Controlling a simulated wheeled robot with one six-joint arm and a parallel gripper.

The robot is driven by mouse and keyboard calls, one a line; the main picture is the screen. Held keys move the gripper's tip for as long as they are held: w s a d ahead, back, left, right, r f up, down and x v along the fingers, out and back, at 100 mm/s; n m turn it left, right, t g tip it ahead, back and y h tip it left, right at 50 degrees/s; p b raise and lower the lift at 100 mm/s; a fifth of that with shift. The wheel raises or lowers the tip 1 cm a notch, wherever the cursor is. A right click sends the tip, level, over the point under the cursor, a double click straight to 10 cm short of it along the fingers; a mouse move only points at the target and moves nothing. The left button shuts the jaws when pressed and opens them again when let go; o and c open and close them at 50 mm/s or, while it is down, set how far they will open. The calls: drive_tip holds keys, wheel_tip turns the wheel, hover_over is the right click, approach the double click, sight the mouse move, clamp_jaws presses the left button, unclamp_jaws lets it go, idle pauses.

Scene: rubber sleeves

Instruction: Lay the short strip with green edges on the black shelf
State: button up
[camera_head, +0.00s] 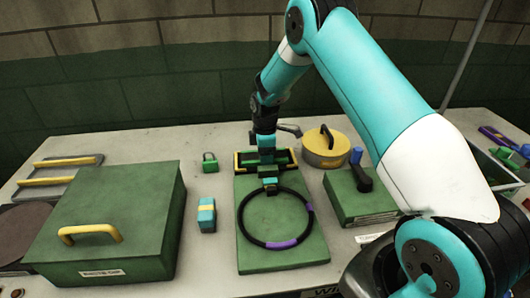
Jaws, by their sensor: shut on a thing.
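My gripper (266,158) is at the back edge of the green board, pointing down in front of the black shelf-like frame with yellow ends (286,157). It is shut on a small, partly hidden piece with green on it (267,171), which seems to be the short strip with green edges. The fingers and arm cover part of the piece and the middle of the black frame. I cannot tell whether the piece touches the frame or the board.
A black ring with purple bands (243,231) lies on the green board (285,256). A yellow round tin (325,156) and a smaller green box (352,204) stand right.

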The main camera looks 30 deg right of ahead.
drive_tip(key=o, duration=0.7)
drive_tip(key=shift+f, duration=0.1)
drive_tip(key=shift+c, duration=0.2)
wheel_tip(320, 180, up, 12)
drive_tip(key=b, duration=0.3)
drive_tip(key=s+a+r+m+y, duration=0.1)
drive_tip(key=s+a+r+m, duration=0.1)
drive_tip(key=s+a+r, duration=0.8)
drive_tip(key=s+a+m+y, duration=0.1)
drive_tip(key=s+a, duration=0.2)
drive_tip(key=s, duration=0.5)
drive_tip(key=s+a+r+m+y, duration=0.1)
drive_tip(key=s+a+m, duration=0.1)
drive_tip(key=s, duration=0.6)
drive_tip(key=s+a+m+y, duration=0.1)
drive_tip(key=s+a, duration=0.3)
drive_tip(key=s, duration=0.4)
drive_tip(key=shift+s+a+r, duration=0.25)
drive_tip(key=shift+a+r, duration=0.1)
drive_tip(key=shift+r, duration=0.05)
